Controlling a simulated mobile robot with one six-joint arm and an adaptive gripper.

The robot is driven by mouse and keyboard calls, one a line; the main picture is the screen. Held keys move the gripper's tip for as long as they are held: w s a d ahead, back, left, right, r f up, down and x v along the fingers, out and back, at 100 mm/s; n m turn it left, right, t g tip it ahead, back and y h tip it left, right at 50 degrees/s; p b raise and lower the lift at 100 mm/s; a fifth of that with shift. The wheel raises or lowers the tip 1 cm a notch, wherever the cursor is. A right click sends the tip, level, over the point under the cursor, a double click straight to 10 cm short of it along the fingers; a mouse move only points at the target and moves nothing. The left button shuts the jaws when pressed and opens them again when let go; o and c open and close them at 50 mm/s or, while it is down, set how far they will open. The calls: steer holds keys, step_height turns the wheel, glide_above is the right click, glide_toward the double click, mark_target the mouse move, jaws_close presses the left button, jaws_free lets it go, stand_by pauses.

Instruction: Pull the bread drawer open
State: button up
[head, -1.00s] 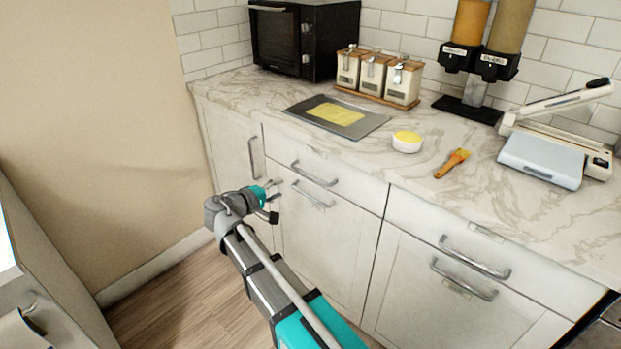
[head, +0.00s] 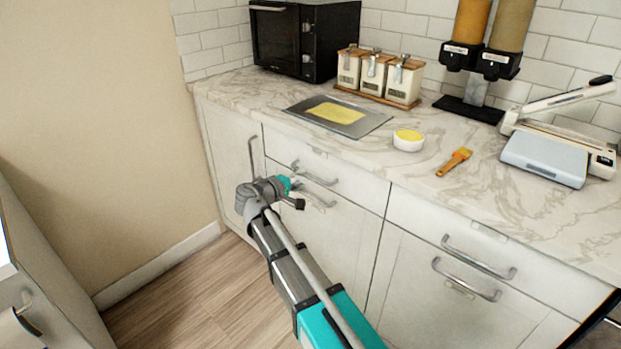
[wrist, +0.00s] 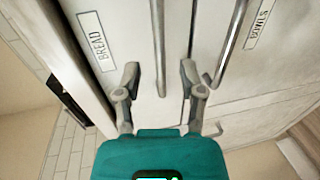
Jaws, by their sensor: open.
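The bread drawer (head: 355,184) is the shut top drawer at left in the cabinet row. Its label "BREAD" (wrist: 97,42) shows in the wrist view. Its grey bar handle (head: 322,179) also shows in the wrist view (wrist: 158,45), running between my two fingers. My gripper (wrist: 160,78) is open, with one finger on each side of this handle. I cannot tell if either finger touches it. In the head view my gripper (head: 296,193) is in front of the drawer near the handle's left part, and its fingertips partly cover the fronts there.
Just below is a front labelled "BOWLS" (wrist: 258,24) with its own handle (wrist: 232,45), close beside my right finger. A tall cupboard door (head: 228,165) is at left. The countertop (head: 420,190) above holds a tray, a bowl and a brush. The floor (head: 200,290) at left is clear.

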mark_target(310, 176)
steer(key=shift+b+x, duration=0.35)
steer(key=shift+x, duration=1.95)
jaws_close()
steer(key=shift+d, duration=0.2)
steer(key=shift+a, duration=0.15)
steer(key=shift+s, duration=0.1)
